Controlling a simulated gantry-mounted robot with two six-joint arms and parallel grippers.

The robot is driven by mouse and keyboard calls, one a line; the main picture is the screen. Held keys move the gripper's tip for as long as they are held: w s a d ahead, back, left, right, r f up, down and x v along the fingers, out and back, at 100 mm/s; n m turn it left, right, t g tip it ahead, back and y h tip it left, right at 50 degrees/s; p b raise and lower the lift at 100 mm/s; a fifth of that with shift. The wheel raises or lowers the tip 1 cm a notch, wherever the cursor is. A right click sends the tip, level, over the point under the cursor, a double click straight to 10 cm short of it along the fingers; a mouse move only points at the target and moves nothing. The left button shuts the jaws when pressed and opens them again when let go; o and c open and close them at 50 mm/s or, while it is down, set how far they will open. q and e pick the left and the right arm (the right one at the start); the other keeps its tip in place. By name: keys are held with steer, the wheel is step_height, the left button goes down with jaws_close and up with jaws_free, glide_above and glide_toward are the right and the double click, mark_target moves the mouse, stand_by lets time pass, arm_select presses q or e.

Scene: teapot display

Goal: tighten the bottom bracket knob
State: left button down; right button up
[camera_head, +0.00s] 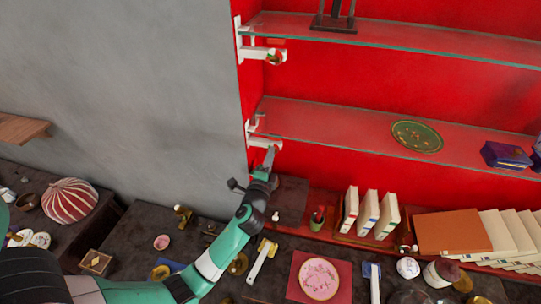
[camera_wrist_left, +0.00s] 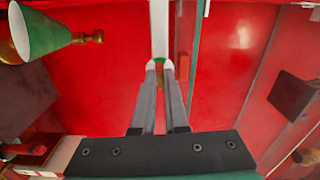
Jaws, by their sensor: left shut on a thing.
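The white bottom bracket (camera_head: 263,142) sits under the left end of the lower glass shelf (camera_head: 330,130), against the red wall. My left gripper (camera_head: 270,153) reaches up to it from below, and its fingertips meet the bracket's front end. In the left wrist view the two fingers of my left gripper (camera_wrist_left: 159,67) are close together around a small green and brass knob (camera_wrist_left: 159,61) at the end of the white bracket (camera_wrist_left: 159,28). The fingers are shut on this knob and partly hide it. My right gripper is not in view.
The upper bracket (camera_head: 257,54) carries a similar knob (camera_head: 277,57) below the upper glass shelf.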

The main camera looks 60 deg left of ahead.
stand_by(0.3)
arm_select(q)
steer(key=c, duration=0.9)
jaws_free()
steer(key=shift+c, duration=0.2)
steer(key=b+v, duration=0.2)
steer(key=v, duration=0.9)
steer(key=shift+s+d, duration=0.2)
steer(key=shift+d, duration=0.05)
